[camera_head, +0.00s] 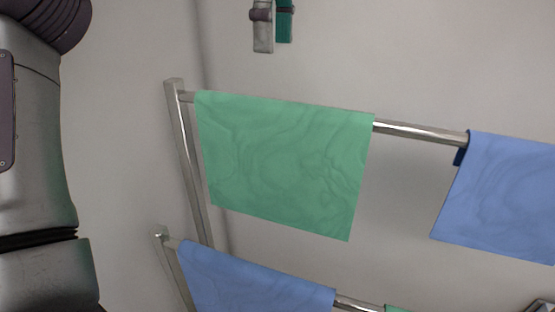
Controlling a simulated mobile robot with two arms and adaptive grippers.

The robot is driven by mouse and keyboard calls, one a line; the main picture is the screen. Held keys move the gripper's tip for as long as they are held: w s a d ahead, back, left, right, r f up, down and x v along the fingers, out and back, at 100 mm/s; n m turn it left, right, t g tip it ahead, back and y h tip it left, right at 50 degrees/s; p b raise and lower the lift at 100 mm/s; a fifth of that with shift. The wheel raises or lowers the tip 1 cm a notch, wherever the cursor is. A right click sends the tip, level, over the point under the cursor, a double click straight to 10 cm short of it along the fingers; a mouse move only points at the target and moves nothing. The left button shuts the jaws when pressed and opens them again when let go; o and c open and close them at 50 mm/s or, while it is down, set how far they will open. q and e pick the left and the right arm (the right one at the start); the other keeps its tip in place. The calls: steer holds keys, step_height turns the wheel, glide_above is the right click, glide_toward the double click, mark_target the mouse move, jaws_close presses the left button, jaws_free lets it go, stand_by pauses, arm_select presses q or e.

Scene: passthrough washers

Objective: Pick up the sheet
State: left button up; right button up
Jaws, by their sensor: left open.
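A green sheet (285,165) hangs over the upper metal rail in the middle of the head view. A blue sheet (500,195) hangs on the same rail at the right and is cut off by the picture edge. Another blue sheet (250,280) hangs on a lower rail at the bottom. A sliver of green cloth (393,309) shows beside it. I cannot tell which sheet is meant. My left arm (35,180) runs down the left edge, apart from the sheets. My left gripper is open, its fingertips not clearly seen. My right gripper is not seen.
The metal rack has an upright post (185,160) at the left and a bare stretch of upper rail (420,131) between the sheets. A grey strip (262,30) and a green strip (284,22) hang on the wall above. A small dark part (542,306) shows at bottom right.

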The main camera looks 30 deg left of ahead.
arm_select(q)
steer(key=b, duration=0.1)
glide_above(276, 100)
step_height(276, 100, down, 5)
steer(key=shift+a, duration=0.1)
steer(key=shift+w+f+b, duration=0.1)
steer(key=shift+f+b, duration=0.2)
steer(key=shift+f, duration=0.1)
step_height(276, 100, down, 2)
steer(key=shift+f+b, duration=0.2)
steer(key=shift+b, duration=0.1)
steer(key=shift+s+f+p, duration=0.2)
steer(key=shift+f+p, duration=0.1)
steer(key=shift+p, duration=0.05)
steer(key=shift+w+f, duration=0.15)
steer(key=shift+f, duration=0.7)
steer(key=shift+r, duration=0.1)
steer(key=c, duration=0.4)
jaws_close()
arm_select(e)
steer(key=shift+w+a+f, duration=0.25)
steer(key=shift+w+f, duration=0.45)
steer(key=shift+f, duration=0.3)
arm_select(q)
steer(key=shift+r, duration=0.1)
